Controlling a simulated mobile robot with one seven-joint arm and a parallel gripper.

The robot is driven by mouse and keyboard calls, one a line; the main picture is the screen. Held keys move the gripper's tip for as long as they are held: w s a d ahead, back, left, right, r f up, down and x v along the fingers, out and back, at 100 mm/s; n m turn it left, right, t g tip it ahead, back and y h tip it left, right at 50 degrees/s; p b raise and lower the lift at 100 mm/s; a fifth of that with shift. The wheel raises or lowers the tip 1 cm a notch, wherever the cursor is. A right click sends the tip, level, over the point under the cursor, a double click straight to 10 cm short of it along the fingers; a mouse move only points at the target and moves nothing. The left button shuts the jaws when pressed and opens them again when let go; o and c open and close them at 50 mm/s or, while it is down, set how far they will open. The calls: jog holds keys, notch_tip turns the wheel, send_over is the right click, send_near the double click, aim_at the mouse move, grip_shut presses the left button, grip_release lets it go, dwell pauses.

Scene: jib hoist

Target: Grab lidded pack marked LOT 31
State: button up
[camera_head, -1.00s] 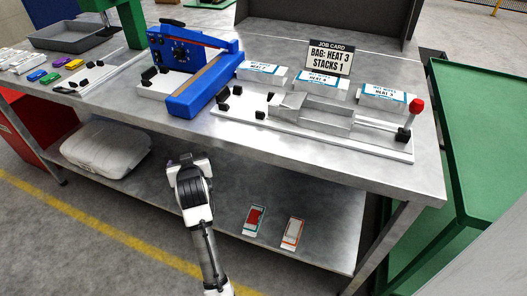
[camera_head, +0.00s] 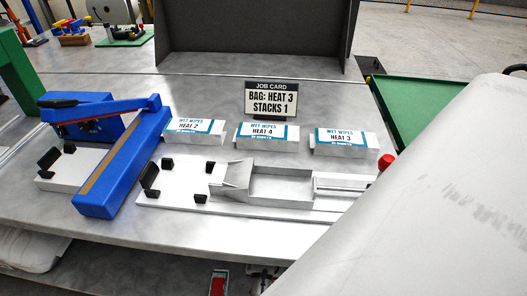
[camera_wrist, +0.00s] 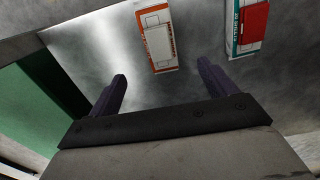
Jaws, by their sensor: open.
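Two packs lie on the grey metal surface in the wrist view. One is a white pack with an orange border (camera_wrist: 157,39), just beyond the fingertips of my gripper (camera_wrist: 162,76). The other is a teal-edged pack with a red panel (camera_wrist: 253,22), further right. I cannot read LOT 31 on either. My gripper is open, with nothing between its fingers, and neither finger visibly touches a pack. In the head view, part of the red-panelled pack (camera_head: 218,284) shows at the bottom edge, on the lower shelf; the orange one is out of sight.
On the bench stand a blue sealer (camera_head: 125,160), a white tray fixture (camera_head: 280,186), a job card (camera_head: 271,101) and three wet-wipes packs, HEAT 2 (camera_head: 195,131), HEAT 4 (camera_head: 267,135) and HEAT 3 (camera_head: 340,141). A green surface (camera_head: 415,110) stands right. The bench overhangs the shelf.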

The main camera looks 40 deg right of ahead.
notch_tip(320, 180, down, 13)
jog(key=shift+s+a+r+b, duration=0.15)
jog(key=shift+b, duration=0.2)
jog(key=c, duration=1.1)
jog(key=shift+r, duration=0.15)
